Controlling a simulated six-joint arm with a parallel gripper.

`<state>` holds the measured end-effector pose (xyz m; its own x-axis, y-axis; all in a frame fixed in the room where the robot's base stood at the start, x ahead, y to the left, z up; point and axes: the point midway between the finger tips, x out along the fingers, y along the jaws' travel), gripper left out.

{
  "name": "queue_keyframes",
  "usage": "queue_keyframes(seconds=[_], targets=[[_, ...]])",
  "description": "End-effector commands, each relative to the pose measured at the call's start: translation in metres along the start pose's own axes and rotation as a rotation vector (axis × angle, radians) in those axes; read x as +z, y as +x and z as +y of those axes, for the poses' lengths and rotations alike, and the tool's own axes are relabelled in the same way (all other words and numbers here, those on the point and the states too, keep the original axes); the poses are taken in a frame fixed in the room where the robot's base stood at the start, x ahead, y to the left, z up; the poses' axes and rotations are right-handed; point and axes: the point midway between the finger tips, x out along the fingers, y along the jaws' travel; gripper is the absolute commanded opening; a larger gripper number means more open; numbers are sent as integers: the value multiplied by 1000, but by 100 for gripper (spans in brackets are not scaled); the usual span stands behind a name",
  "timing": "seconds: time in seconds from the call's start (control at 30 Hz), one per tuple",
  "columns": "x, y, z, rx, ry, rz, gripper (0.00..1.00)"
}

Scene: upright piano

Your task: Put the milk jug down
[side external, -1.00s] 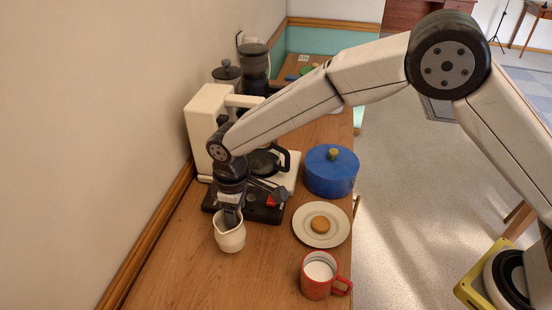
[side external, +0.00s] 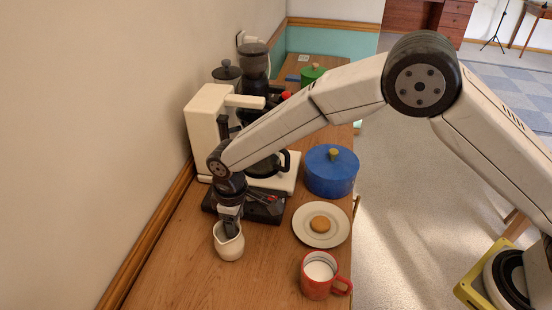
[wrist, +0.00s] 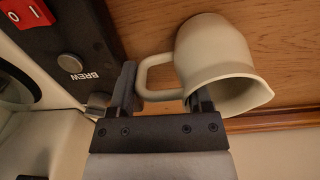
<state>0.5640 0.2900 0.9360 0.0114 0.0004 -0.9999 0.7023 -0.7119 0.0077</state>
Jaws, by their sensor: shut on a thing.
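The cream milk jug (side external: 229,246) is upright at the near left of the wooden counter (side external: 185,272). I cannot tell whether its base touches the wood. My gripper (side external: 230,226) points down into its top and is shut on it. In the wrist view the jug (wrist: 212,52) shows its open mouth and its handle (wrist: 146,80). The two fingers of my gripper (wrist: 163,88) stand either side of the handle, one outside it and one at the jug's mouth. The inside of the jug is mostly hidden.
The coffee maker (side external: 203,118) with its dark base stands just behind the jug, against the wall. Counter in front of the jug is bare.

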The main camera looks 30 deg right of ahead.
Motion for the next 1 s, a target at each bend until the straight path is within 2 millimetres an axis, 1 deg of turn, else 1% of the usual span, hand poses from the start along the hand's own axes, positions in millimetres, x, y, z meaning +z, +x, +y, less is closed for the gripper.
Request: queue_keyframes(seconds=[0.2, 0.23, 0.27, 0.3, 0.33, 0.63, 0.77, 0.87, 1.0], targets=[[0, 3, 0, 0, 0, 1, 0], [0, 3, 0, 0, 0, 1, 73], [0, 3, 0, 0, 0, 1, 83], [0, 3, 0, 0, 0, 1, 96], [0, 3, 0, 0, 0, 0, 99], [0, 3, 0, 0, 0, 0, 99], [0, 0, 0, 0, 0, 0, 99], [0, -6, 0, 0, 0, 1, 99], [0, -20, 0, 0, 0, 2, 99]])
